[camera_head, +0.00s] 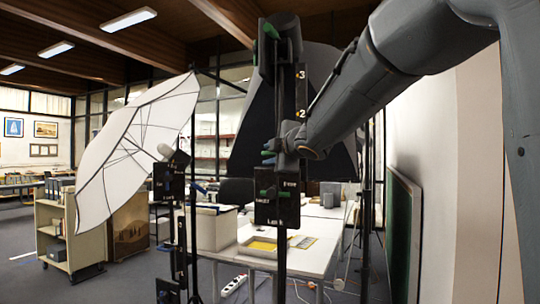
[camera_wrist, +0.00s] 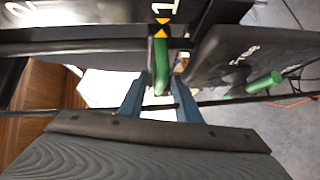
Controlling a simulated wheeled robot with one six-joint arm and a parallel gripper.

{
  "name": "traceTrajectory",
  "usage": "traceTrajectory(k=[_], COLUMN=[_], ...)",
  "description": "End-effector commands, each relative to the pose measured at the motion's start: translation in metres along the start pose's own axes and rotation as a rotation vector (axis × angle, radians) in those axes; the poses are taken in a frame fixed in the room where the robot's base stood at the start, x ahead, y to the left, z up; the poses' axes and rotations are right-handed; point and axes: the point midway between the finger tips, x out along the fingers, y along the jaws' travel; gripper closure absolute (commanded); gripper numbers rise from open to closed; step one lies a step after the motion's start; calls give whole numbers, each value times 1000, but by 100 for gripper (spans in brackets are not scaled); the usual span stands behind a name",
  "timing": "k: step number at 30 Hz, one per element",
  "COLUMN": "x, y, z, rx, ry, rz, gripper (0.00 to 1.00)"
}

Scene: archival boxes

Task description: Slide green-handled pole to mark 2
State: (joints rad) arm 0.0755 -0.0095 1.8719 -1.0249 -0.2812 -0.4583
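The black upright pole assembly (camera_head: 281,230) stands in the centre of the head view. Its scale (camera_head: 301,95) shows marks 3 and 2. In the wrist view, mark 1 (camera_wrist: 162,10) sits beside two facing yellow pointers. A green handle (camera_wrist: 161,72) lies between the blue fingers of my gripper (camera_wrist: 160,84). Narrow gaps seem to show beside it, so the fingers look open around it. My gripper (camera_head: 270,153) is below mark 2 in the head view. A second green handle (camera_head: 268,192) is on a black block labelled FREE and LOCK; a green handle (camera_wrist: 263,83) also shows in the wrist view.
A white umbrella (camera_head: 135,145) on a stand is at left, and a dark softbox (camera_head: 245,135) is behind the pole. A white table (camera_head: 310,260) with boxes stands behind. A cart (camera_head: 62,240) is at left. A green board (camera_head: 402,235) leans on the right wall.

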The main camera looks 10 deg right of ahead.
Motion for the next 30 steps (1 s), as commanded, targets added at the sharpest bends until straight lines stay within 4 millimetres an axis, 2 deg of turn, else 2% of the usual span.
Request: traceTrajectory(k=[4, 9, 20, 30], x=[0, 0, -1, -7], y=[0, 0, 2, 40], z=[0, 0, 0, -6], rx=[0, 0, 0, -1], ry=[0, 0, -1, 0], rz=[0, 0, -4, 0], gripper=[72, 100, 100, 100])
